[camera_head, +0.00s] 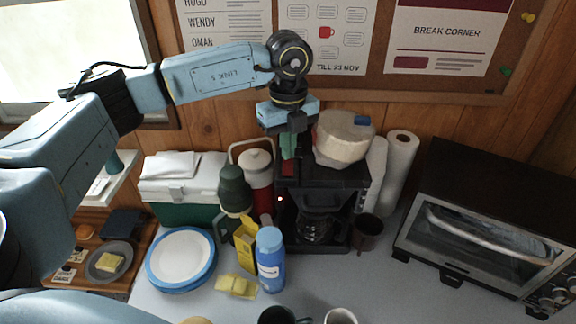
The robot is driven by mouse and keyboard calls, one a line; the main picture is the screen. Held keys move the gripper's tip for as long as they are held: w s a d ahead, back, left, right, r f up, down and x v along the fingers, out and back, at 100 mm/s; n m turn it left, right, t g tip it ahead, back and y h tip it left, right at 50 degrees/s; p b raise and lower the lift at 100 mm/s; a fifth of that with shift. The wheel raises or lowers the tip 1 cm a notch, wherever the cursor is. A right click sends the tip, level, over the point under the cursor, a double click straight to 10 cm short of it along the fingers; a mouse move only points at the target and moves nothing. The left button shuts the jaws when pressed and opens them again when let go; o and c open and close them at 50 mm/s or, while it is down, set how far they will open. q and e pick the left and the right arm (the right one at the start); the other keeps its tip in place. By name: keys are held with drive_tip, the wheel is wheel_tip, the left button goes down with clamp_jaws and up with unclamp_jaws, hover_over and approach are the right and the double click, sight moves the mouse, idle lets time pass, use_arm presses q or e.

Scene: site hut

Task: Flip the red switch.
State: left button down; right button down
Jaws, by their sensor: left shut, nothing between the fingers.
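The black coffee maker (343,178) stands against the wooden wall, with a glass pot (315,229) in it. A red switch (288,169) shows on its top at the left front corner. A small red light (280,199) glows on its front, below the switch. My left gripper (288,156) points down over that corner, shut and empty. Its fingertips are right above the switch and partly cover it; I cannot tell if they touch it. My right gripper is out of view.
A pale round bundle (343,138) sits on the coffee maker. A green flask (235,190), a red and cream jug (258,176) and a blue bottle (270,260) crowd its left. A dark mug (367,232), paper rolls (401,165) and a toaster oven (485,220) are to its right.

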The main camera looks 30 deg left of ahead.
use_arm(q)
drive_tip(key=shift+f+b, duration=0.4)
drive_tip(key=shift+f, duration=0.2)
drive_tip(key=shift+r+p, duration=2.55)
drive_tip(key=shift+r, duration=1.05)
